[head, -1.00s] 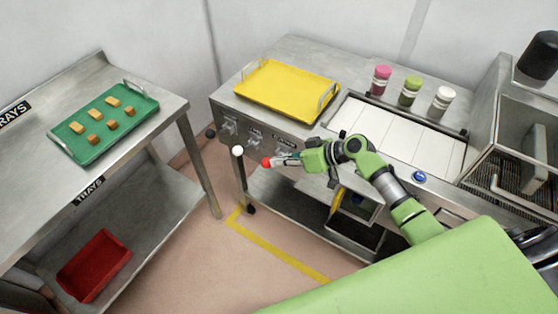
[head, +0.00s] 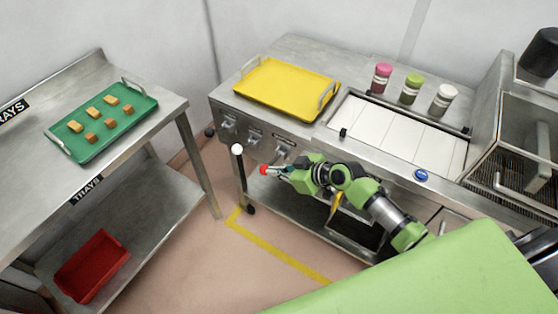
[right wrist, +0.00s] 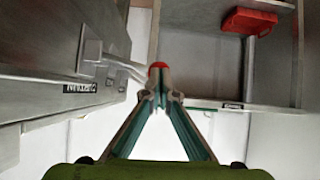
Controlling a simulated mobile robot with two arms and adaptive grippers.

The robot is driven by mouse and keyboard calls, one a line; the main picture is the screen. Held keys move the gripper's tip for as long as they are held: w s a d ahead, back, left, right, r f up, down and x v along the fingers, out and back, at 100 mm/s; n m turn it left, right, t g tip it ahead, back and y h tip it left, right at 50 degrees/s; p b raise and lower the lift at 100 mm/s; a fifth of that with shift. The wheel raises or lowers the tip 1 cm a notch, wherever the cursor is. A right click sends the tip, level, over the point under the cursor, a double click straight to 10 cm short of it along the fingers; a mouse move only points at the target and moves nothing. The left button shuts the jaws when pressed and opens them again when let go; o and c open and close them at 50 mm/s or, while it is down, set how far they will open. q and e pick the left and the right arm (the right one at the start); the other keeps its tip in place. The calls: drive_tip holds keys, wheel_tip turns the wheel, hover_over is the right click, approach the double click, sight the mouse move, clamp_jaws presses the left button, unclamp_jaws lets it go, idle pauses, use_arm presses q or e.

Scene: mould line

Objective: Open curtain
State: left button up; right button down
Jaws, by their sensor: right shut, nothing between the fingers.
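A steel machine (head: 310,140) has a front panel with several levers and small labels. A red ball knob (head: 264,170) is in front of that panel, at the tip of my right gripper (head: 276,171). In the right wrist view the red knob (right wrist: 158,66) is just beyond the fingertips (right wrist: 160,100), on the end of a metal lever (right wrist: 122,66) from the panel. The fingers are shut with nothing between them. I cannot tell whether they touch the knob. A label (right wrist: 82,87) is upside down beside the lever. No curtain is recognisable. My left gripper is out of view.
A white ball (head: 237,149) tops a dark post left of the knob. A yellow tray (head: 285,90) lies on the machine. At left, a steel table (head: 150,135) holds a green tray (head: 70,145), with a red bin (head: 92,265) on its lower shelf. Floor between is clear.

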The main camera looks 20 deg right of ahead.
drive_tip(key=f, duration=0.1)
drive_tip(key=f+n+t+h, duration=0.2)
drive_tip(key=f, duration=0.1)
drive_tip(key=shift+s+a+f+b, duration=0.1)
drive_tip(key=shift+s+a+b, duration=0.15)
drive_tip(key=shift+a+b, duration=0.1)
drive_tip(key=shift+r+p, duration=0.85)
drive_tip(key=shift+p, duration=0.05)
